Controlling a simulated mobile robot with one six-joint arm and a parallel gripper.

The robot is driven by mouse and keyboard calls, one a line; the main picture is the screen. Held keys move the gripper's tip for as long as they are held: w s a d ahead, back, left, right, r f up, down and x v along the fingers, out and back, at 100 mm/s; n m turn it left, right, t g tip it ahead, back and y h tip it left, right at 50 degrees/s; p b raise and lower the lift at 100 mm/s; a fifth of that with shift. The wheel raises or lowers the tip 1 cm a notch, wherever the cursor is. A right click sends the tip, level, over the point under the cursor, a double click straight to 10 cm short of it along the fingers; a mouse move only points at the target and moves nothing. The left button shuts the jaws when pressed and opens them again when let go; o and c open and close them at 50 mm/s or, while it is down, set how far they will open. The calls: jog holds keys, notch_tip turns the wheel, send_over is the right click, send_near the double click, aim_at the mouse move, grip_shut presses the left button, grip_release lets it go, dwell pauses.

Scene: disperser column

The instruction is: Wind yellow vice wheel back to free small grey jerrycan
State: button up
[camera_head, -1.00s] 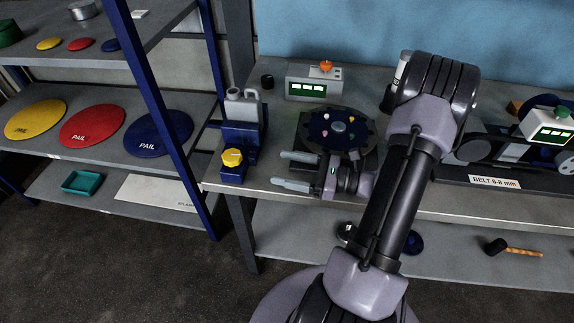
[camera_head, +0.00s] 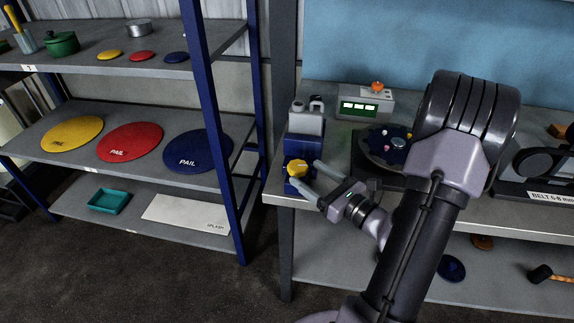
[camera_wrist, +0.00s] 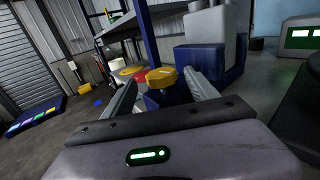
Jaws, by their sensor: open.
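The yellow vice wheel (camera_head: 297,168) is on the front of the blue vice (camera_head: 303,150) at the left end of the bench. The small grey jerrycan (camera_head: 306,117) stands upright in the vice, behind the wheel. My gripper (camera_head: 305,181) is open, its two fingers pointing at the wheel, one on the right and one in front of it. In the wrist view the wheel (camera_wrist: 161,78) shows between the open fingers (camera_wrist: 160,92), toward their far ends. I cannot tell whether either finger touches it. The jerrycan's lower part (camera_wrist: 205,25) shows above the blue vice body (camera_wrist: 208,60).
A round disc with coloured knobs (camera_head: 375,150) lies right of the vice, near my arm. A grey box with a green display (camera_head: 365,103) stands behind it. A blue shelf post (camera_head: 215,120) and shelves with coloured lids stand at left. A belt machine (camera_head: 535,165) is at right.

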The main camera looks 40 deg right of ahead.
jog(key=w, duration=0.5)
jog(key=w+b, duration=0.1)
jog(key=w, duration=0.2)
jog(key=shift+a, duration=0.25)
jog(key=shift+s, duration=0.1)
jog(key=c, duration=1.4)
jog(key=shift+o, duration=0.2)
jog(key=shift+a+n+g+y, duration=0.2)
jog(key=shift+n+y, duration=0.45)
jog(key=shift+y, duration=0.45)
jog(key=shift+a+n+g+y, duration=0.2)
jog(key=shift+n+y, duration=0.45)
jog(key=shift+y, duration=0.45)
jog(key=o, duration=1.4)
jog(key=shift+c, duration=0.2)
jog(key=shift+s+d, duration=0.1)
